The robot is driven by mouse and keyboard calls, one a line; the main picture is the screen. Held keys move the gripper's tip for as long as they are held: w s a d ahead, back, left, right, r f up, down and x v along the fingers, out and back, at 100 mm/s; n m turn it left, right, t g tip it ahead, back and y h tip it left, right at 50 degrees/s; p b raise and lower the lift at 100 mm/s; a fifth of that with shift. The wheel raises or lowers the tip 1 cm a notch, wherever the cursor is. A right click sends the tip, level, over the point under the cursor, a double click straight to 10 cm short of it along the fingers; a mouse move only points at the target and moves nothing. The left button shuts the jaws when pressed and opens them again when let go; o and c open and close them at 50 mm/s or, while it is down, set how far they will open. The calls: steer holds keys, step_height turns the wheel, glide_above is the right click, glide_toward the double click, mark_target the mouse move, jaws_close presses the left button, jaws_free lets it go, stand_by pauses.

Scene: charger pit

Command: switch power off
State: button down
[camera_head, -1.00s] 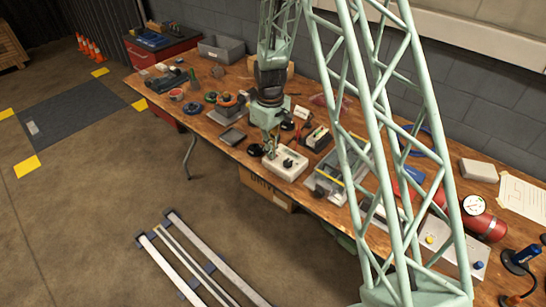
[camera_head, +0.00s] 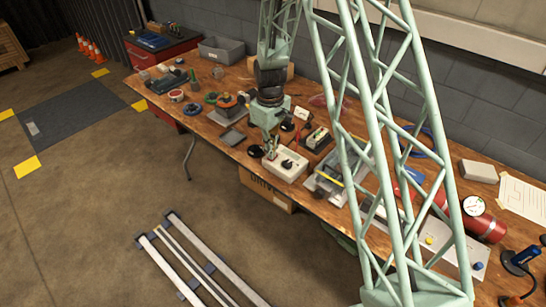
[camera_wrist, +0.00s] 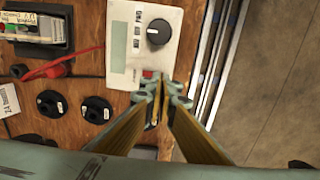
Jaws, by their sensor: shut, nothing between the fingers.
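A white power unit (camera_head: 290,165) with a dark round knob sits near the front edge of the workbench. In the wrist view the unit (camera_wrist: 122,68) shows its knob (camera_wrist: 158,32), a grey-green display (camera_wrist: 118,46), small dark buttons and a red switch (camera_wrist: 148,75) at its near end. My gripper (camera_wrist: 160,92) is shut and empty. Its fingertips are right by the red switch and partly cover that end of the unit. I cannot tell whether they touch it. In the head view my gripper (camera_head: 270,153) points down at the unit's left end.
Two black round sockets (camera_wrist: 96,109) and a red cable (camera_wrist: 55,70) lie beside the unit. A dark tray with a small device (camera_head: 318,140) stands behind it. A clear-lidded case (camera_head: 327,182) is to its right. The bench holds several other tools.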

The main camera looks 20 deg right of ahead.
steer(key=shift+r+p, duration=1.2)
steer(key=shift+r, duration=1.8)
steer(key=s+r+m+t, duration=0.1)
steer(key=s+r, duration=0.5)
steer(key=r, duration=0.5)
steer(key=s+r+m, duration=0.1)
steer(key=s+r, duration=0.6)
steer(key=r, duration=0.3)
steer(key=s+r+m+t, duration=0.1)
steer(key=s+r, duration=0.5)
steer(key=r, duration=0.5)
steer(key=s+r+m+t, duration=0.1)
steer(key=s+r, duration=0.3)
steer(key=s, duration=1)
steer(key=s+r+m+t, duration=0.1)
steer(key=s+r, duration=0.3)
steer(key=s, duration=1)
steer(key=shift+r+m, duration=0.2)
steer(key=shift+m, duration=0.6)
